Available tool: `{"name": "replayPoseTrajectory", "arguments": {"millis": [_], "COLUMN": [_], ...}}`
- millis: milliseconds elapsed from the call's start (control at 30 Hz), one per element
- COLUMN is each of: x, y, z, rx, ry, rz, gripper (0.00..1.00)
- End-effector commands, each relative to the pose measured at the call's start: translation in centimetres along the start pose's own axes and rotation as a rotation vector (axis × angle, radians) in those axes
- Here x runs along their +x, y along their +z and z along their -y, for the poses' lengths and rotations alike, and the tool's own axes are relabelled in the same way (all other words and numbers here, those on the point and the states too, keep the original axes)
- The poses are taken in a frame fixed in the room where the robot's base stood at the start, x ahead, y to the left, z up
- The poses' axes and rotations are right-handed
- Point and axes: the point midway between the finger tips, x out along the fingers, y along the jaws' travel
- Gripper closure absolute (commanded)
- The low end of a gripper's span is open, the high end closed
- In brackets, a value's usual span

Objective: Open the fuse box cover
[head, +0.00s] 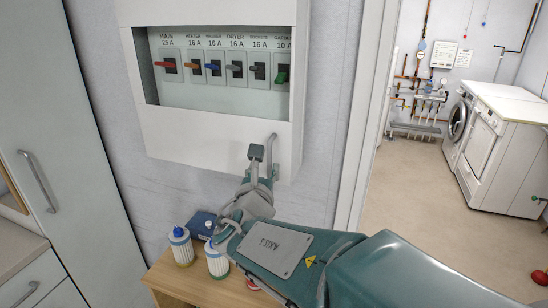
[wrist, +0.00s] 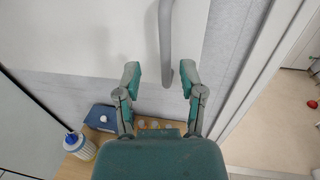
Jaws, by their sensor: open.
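The white fuse box (head: 215,130) is on the wall, and its cover looks shut. A row of labelled switches shows through the window in its front. A grey vertical bar handle (head: 272,155) is at the cover's lower right. My gripper (head: 258,158) is at the lower right of the box, close to the handle. In the wrist view my gripper (wrist: 160,80) is open, with one finger on each side of the handle's lower end (wrist: 166,50). The fingers look apart from the handle. How deep the handle sits between them is hard to tell.
Below the box, a wooden stand (head: 203,288) holds white bottles (head: 181,245) and a blue box (head: 201,224). A tall cabinet (head: 70,130) is at left. A door frame (head: 366,110) is close on the right, opening onto a room with white machines (head: 500,145).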

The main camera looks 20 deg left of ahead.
Motion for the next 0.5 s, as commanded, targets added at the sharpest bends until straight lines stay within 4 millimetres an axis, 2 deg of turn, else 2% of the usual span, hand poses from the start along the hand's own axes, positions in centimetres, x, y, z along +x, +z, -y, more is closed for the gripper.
{"name": "replayPoseTrajectory", "arguments": {"millis": [33, 200, 500], "x": [1.1, 3.4, 4.4], "y": [0.0, 0.1, 0.0], "z": [0.1, 0.4, 0.1], "rx": [0.000, 0.002, 0.001], "ry": [-0.004, -0.003, -0.001], "rz": [0.000, 0.000, 0.000], "gripper": [0.49, 0.49, 0.49]}}
